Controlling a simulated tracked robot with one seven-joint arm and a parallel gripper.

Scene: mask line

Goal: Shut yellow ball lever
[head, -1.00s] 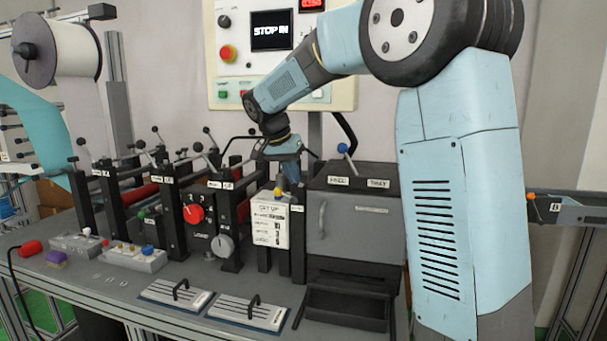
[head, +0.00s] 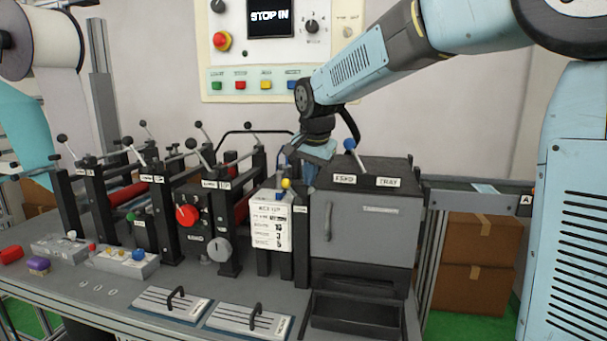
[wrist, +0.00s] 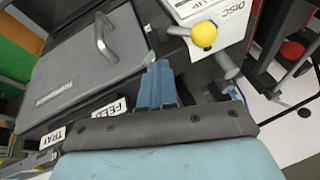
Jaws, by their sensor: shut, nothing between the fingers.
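The yellow ball lever (head: 286,184) stands at the top of the white printed card, just left of the grey box. In the wrist view its yellow ball (wrist: 204,35) sits on a grey stem, above and right of my fingers. My gripper (head: 310,184) is shut and empty, pointing down just right of the ball, with a small gap in the picture. In the wrist view my blue fingertips (wrist: 158,72) are together and apart from the ball. My fingers hide part of the machine behind them.
Black posts with black-ball levers (head: 191,144) crowd the left. A control panel (head: 262,45) hangs behind. Open space lies above the machine.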

